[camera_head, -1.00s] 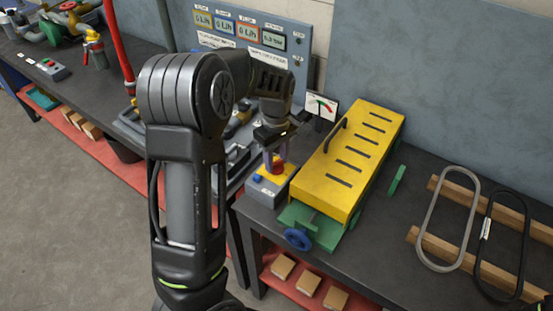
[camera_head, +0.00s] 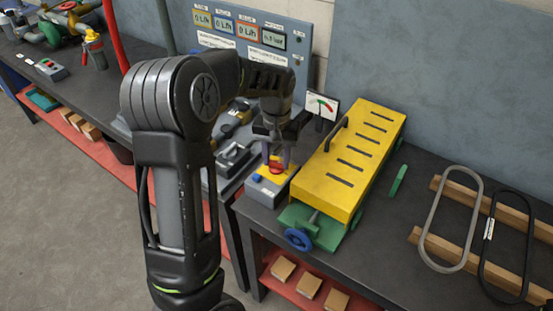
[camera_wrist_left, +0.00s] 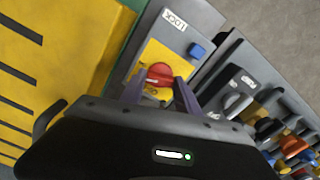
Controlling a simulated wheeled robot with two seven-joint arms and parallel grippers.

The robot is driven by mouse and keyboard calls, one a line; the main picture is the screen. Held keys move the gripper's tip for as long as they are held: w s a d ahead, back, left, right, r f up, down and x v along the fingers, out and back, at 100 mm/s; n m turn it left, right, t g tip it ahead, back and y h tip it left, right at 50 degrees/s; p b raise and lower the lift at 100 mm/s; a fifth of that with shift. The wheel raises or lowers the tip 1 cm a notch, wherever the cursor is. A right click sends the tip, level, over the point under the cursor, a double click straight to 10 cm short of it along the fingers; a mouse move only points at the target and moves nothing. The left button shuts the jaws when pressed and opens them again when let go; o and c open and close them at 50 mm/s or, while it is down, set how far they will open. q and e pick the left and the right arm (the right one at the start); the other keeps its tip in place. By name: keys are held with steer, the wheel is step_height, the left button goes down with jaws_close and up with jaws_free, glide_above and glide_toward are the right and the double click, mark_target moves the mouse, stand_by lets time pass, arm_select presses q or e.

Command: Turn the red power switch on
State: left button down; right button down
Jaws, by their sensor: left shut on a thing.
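The red power switch (camera_head: 277,168) is a round red knob on a yellow plate, on a small grey box (camera_head: 263,192) at the bench's left front. It also shows in the left wrist view (camera_wrist_left: 160,73), near the middle. My left gripper (camera_head: 275,161) points down at the switch from above. In the left wrist view its two fingers (camera_wrist_left: 159,83) stand on either side of the red knob and are shut on it. The fingers partly cover the knob's near side. My right gripper is in neither view.
A yellow slotted cover (camera_head: 345,170) on a green base stands close right of the switch box. A blue handwheel (camera_head: 298,238) sits at its front. A grey panel with displays (camera_head: 300,68) rises behind. Two loops (camera_head: 450,225) lie on wooden bars at the right.

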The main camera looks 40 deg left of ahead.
mark_target(277, 162)
arm_select(q)
steer(key=shift+m, duration=2)
steer(key=c, duration=0.9)
jaws_free()
step_height(277, 162, up, 8)
steer(key=shift+f+b, duration=0.1)
steer(key=shift+b, duration=0.45)
